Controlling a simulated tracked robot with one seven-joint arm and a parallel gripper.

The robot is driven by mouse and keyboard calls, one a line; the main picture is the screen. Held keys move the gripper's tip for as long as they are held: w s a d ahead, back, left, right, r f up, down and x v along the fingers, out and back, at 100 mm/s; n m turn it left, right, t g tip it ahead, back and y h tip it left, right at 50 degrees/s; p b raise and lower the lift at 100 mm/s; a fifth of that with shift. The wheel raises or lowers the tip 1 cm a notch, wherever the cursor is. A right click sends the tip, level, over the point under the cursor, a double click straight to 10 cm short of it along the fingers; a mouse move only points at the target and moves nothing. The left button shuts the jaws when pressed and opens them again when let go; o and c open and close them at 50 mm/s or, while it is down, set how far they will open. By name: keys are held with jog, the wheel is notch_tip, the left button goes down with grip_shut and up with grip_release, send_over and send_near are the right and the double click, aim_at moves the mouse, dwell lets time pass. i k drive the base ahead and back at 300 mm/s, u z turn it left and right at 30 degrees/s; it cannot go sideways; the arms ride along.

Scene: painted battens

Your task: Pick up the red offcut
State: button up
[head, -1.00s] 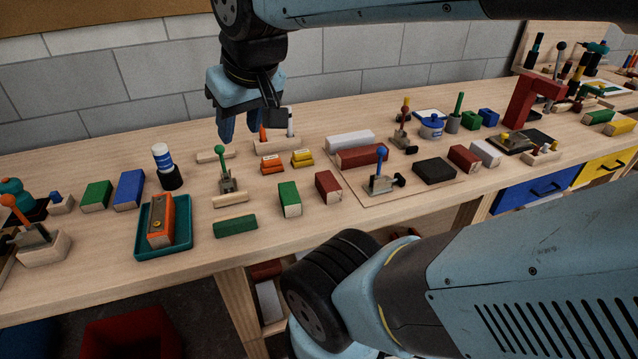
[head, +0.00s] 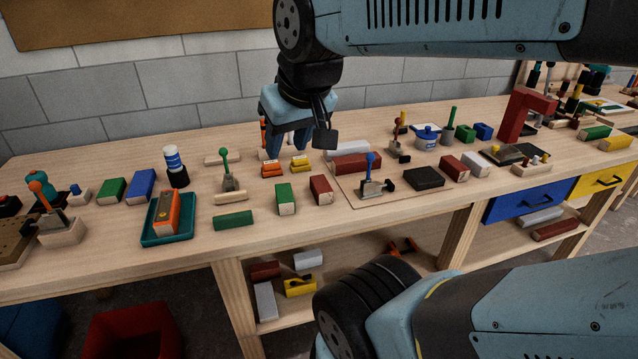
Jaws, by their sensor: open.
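Several dark red blocks are in the head view, and I cannot tell which is the red offcut. A short red block with a pale wooden end (head: 321,190) lies near the bench's front edge, right of a green block. A longer red block (head: 357,162) lies on a thin board beside a white block, and another short red one (head: 454,167) lies further right. My gripper (head: 288,146) is open and points down over the back of the bench, above and behind the small orange and yellow blocks. Nothing shows between its fingers.
A teal tray (head: 185,232) holds an orange tool at left. A red arch (head: 522,115) stands at right. The lower shelf (head: 336,283) holds more blocks, two of them red.

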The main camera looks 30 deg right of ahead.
aim_at(322, 191)
jog(key=u, duration=0.05)
jog(key=i, duration=0.15)
jog(key=z, duration=2.65)
jog(key=k, duration=2.25)
jog(key=u, duration=0.85)
jog(key=i, duration=1)
jog(key=u, duration=0.05)
